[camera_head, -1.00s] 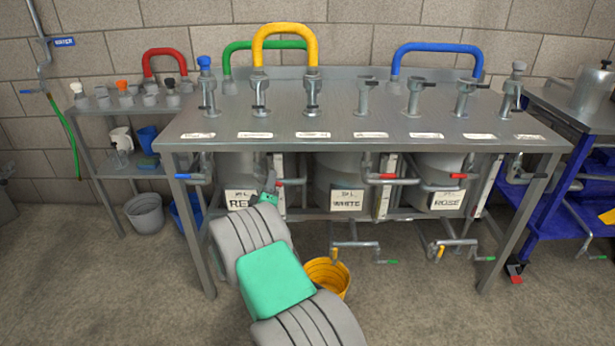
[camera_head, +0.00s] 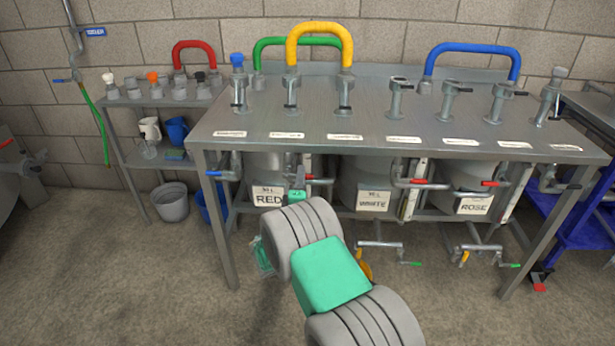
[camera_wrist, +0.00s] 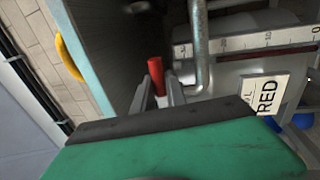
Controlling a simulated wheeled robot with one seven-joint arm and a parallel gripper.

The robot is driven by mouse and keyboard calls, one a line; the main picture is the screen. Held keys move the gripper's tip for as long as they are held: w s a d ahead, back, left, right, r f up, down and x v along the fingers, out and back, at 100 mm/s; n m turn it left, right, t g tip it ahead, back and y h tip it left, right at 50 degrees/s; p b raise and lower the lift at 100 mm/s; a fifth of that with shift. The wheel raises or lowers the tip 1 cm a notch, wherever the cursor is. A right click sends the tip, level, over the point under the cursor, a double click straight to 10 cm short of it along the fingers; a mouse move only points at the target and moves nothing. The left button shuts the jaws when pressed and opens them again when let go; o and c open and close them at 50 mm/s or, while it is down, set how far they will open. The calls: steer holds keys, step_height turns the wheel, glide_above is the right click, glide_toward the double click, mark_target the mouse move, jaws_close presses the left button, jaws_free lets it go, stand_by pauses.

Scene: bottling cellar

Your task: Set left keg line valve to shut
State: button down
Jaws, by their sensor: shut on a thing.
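The left keg line valve is at the keg labelled RED (camera_head: 268,196), under the left part of the steel bench. Its red handle (camera_wrist: 156,76) shows between the two fingers in the wrist view, beside a bent metal pipe (camera_wrist: 200,45). My gripper (camera_head: 298,188) is shut on this handle, just right of the RED label in the head view. Only a small red part of the handle (camera_head: 308,178) shows there. The valve body is mostly hidden by my gripper, so I cannot tell its exact setting.
The WHITE keg (camera_head: 374,204) and ROSE keg (camera_head: 474,206) stand to the right, with similar red handles. The bench (camera_head: 400,140) overhangs my gripper. A front bench leg (camera_head: 216,225) stands to the left. A grey bucket (camera_head: 170,203) is further left. The floor at left is open.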

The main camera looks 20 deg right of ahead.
steer(key=shift+a, duration=0.1)
steer(key=c, duration=1.6)
jaws_free()
steer(key=shift+a, duration=0.1)
steer(key=shift+o, duration=1.1)
steer(key=v, duration=0.7)
steer(key=shift+s, duration=0.4)
